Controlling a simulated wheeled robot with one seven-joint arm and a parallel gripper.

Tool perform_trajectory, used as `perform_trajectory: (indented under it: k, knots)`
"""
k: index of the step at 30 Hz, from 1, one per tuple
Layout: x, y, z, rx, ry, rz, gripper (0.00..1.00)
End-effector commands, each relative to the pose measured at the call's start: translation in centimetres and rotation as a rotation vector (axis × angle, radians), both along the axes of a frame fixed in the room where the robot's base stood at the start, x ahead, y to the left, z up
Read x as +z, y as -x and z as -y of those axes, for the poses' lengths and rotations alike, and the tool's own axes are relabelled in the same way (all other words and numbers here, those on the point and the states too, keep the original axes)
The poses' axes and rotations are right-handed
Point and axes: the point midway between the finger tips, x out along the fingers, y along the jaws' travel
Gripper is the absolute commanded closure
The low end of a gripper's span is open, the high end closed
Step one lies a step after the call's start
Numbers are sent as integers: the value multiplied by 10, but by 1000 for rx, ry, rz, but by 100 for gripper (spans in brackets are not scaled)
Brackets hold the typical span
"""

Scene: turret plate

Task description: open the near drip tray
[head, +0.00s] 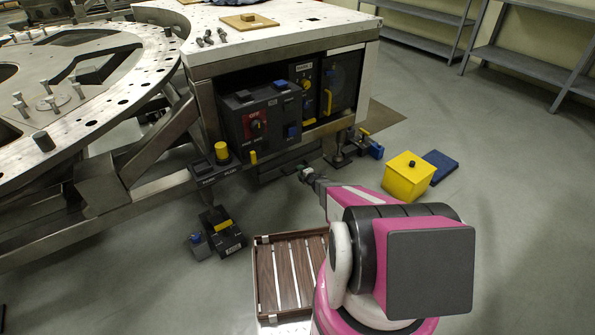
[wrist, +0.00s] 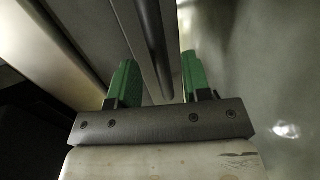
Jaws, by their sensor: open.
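My gripper (head: 307,175) is low in front of the equipment cabinet, beside a dark, flat tray-like part (head: 278,168) under it. I take this part for the near drip tray; its front is small and dim in the head view. In the wrist view my gripper (wrist: 158,76) has its two green fingers spread apart. A dark bar (wrist: 150,40), like a handle, runs down between the fingers, with a gap to the right finger. I cannot tell whether it touches the left finger. A grey panel (wrist: 85,25) lies to the left of the bar.
A yellow box (head: 407,178) and a blue slab (head: 440,166) stand on the floor at right. A wooden slatted crate (head: 262,275) lies in front. Black blocks (head: 222,232) stand left of it. Steel frame legs (head: 160,140) are at left.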

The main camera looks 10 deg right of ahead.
Motion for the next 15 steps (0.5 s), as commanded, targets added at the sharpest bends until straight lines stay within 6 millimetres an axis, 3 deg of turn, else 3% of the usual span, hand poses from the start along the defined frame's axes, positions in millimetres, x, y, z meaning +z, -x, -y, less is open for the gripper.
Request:
perform_trajectory:
  k: [1, 6, 15]
  knots:
    - [-4, -11, -4, 1, 1, 0, 56]
    - [-7, -26, -12, 0, 0, -1, 56]
    - [-7, -29, -14, -1, 0, -1, 56]
